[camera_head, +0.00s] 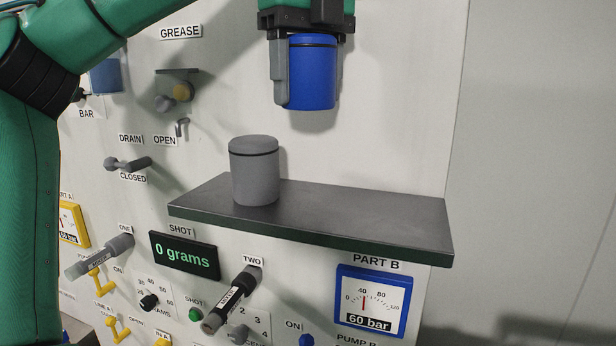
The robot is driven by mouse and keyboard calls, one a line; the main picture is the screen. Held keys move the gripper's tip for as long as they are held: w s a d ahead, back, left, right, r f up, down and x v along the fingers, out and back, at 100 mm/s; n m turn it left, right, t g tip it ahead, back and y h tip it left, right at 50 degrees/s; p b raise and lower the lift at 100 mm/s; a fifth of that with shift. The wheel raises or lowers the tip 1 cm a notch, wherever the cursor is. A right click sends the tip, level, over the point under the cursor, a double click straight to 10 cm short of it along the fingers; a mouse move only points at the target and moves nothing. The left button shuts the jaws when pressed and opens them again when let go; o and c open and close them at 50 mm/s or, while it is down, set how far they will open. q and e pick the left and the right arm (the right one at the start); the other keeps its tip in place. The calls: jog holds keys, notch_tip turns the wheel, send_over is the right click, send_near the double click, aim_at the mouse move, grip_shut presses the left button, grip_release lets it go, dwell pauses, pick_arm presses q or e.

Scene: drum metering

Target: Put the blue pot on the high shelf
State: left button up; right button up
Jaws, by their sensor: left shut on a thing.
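The blue pot (312,77) is a small blue cylinder with a dark ring near its top. My left gripper (305,90) points downward from above and is shut on the blue pot, with a grey finger along the pot's left side. The pot hangs upright in the air above a dark grey shelf (385,217) on the panel, apart from it. The pot's top is partly hidden by the gripper. My right gripper is not in view.
A grey pot (255,172) stands on the shelf's left part; the shelf's right part is clear. Below are a shot display (183,255) reading 0 grams, a Part B gauge (371,299), and levers including lever TWO (232,300). A grease fitting (175,95) sticks out at upper left.

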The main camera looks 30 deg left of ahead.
pick_arm(q)
send_over(307, 203)
notch_tip(307, 203, down, 9)
jog(key=shift+w+f, duration=0.1)
jog(key=shift+s+f, duration=0.2)
jog(key=shift+f, duration=0.6)
jog(key=shift+w+f, duration=0.2)
jog(key=shift+f, duration=0.8)
jog(key=shift+s, duration=0.2)
jog(key=o, duration=1.1)
jog(key=shift+w+f, duration=0.1)
jog(key=shift+r, duration=6.2)
